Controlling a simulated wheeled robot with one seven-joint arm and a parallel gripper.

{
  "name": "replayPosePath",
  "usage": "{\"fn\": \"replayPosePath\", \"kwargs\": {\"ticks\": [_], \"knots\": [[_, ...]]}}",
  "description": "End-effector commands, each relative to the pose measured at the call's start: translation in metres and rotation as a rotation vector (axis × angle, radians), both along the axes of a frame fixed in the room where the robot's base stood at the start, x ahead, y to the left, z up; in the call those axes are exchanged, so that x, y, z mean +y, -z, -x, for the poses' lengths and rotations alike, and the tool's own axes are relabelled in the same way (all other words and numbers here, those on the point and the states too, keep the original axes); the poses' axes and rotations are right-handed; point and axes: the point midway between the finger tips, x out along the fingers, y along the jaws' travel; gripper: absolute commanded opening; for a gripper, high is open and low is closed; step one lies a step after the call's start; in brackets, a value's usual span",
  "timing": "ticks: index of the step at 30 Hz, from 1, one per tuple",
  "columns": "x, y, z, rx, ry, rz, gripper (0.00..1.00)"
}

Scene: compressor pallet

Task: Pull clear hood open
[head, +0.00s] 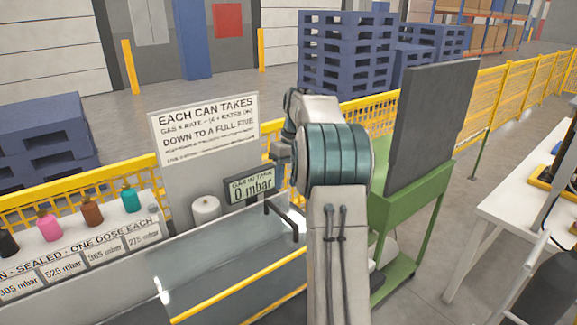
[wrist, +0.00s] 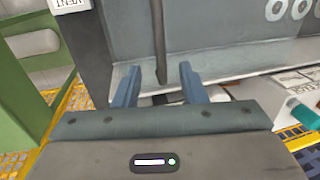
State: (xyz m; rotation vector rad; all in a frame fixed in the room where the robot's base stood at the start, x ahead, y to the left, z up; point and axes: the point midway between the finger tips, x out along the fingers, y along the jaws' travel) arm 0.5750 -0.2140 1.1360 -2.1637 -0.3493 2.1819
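The clear hood (head: 215,262) is a see-through cover over the grey station in the head view, with pale glints on it. It looks closed, but its edges are hard to make out. A dark bent bar (head: 283,217) stands at its far right end, beside my arm; I cannot tell whether it is the hood's handle. In the wrist view my gripper (wrist: 160,80) has its two blue fingers apart with nothing held. A dark upright rod (wrist: 159,40) shows beyond and between the fingertips, apparently not gripped.
A yellow bar (head: 240,289) runs along the station's front. A display (head: 251,188) reads 0 mbar. Coloured cans (head: 92,213) stand on the left shelf. A green cart (head: 408,210) with a dark panel (head: 432,125) stands right of my arm. Yellow fencing (head: 530,85) runs behind.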

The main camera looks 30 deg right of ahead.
Motion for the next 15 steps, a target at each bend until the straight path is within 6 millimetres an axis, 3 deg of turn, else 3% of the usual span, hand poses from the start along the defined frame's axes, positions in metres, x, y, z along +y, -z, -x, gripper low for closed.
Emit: {"fn": "replayPosePath", "kwargs": {"ticks": [6, 15], "knots": [[-0.007, -0.035, -0.002, -0.002, 0.000, 0.001, 0.38], [-0.009, -0.048, -0.001, -0.001, 0.000, 0.000, 0.38]]}}
